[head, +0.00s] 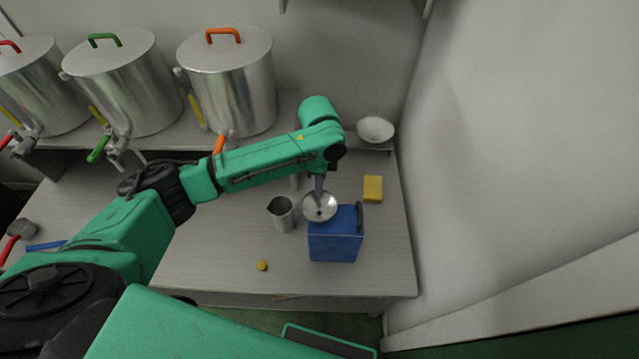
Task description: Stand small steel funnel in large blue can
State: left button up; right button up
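The small steel funnel (319,209) shows as a round, shiny bowl at the upper left edge of the large blue can (335,246). The can stands upright on the bench, with a dark handle at its top right. My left gripper (319,193) reaches down from above, its narrow grey fingers together at the far side of the funnel's bowl; it looks shut on the funnel. The funnel's spout is hidden, so I cannot tell whether it is inside the can's opening. My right gripper is not in view.
A steel jug (281,216) stands close left of the can. A yellow sponge (373,189), a white bowl (376,130) and a small yellow-brown cap (262,266) are nearby. Large steel tanks (232,90) with taps line the back shelf. The bench (385,265) is clear right of the can.

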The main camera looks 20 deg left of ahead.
pick_arm(q)
jog(key=o, duration=0.4)
notch_tip(320, 180, up, 15)
jog(key=shift+w+a+f+b, duration=0.15)
jog(key=shift+f+b, duration=0.05)
jog(key=shift+b, duration=0.45)
jog(key=shift+r, duration=0.1)
